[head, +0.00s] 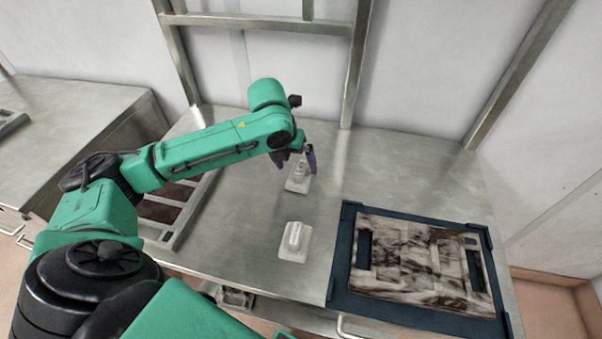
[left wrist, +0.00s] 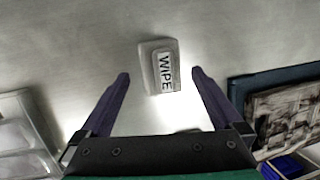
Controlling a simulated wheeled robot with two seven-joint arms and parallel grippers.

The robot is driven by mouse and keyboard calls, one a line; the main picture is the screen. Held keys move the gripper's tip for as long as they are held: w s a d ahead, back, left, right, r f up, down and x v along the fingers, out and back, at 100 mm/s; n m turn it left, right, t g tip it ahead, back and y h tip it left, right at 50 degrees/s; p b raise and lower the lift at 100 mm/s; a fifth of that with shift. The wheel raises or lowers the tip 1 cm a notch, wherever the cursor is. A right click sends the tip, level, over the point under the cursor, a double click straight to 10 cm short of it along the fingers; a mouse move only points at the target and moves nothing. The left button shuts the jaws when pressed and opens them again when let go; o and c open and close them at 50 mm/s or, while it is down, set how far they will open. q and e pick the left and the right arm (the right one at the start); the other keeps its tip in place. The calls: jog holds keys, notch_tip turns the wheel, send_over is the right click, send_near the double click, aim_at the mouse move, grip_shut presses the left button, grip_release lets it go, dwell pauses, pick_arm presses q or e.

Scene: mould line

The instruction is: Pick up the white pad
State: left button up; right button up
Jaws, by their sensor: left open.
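A white pad (head: 296,187) lies on the metal bench in a pale tray or base, partly hidden by my left gripper in the head view. In the left wrist view a white pad (left wrist: 163,72) is marked "WIPE". My left gripper (head: 298,168) is open and empty above the far pad. In the left wrist view its purple fingers (left wrist: 160,76) stand on either side of the marked pad, and I see no grip on it. A second white block (head: 294,238) with a label sits on its own pale base nearer to me. My right gripper is not in view.
A dark blue frame (head: 341,261) holding a stained, marbled plate (head: 420,265) lies to the right. A grey compartment tray (head: 203,200) is at the left, partly behind my arm. The metal bench (head: 390,165) is bare behind the frame. A wall with metal posts stands at the back.

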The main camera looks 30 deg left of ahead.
aim_at(298, 167)
pick_arm(q)
jog(key=x, duration=0.3)
jog(key=shift+f, duration=0.2)
jog(key=shift+w, duration=0.1)
jog(key=c, duration=1.3)
jog(key=shift+o, duration=0.2)
notch_tip(298, 167, up, 20)
jog(key=o, duration=0.8)
jog(key=c, duration=0.6)
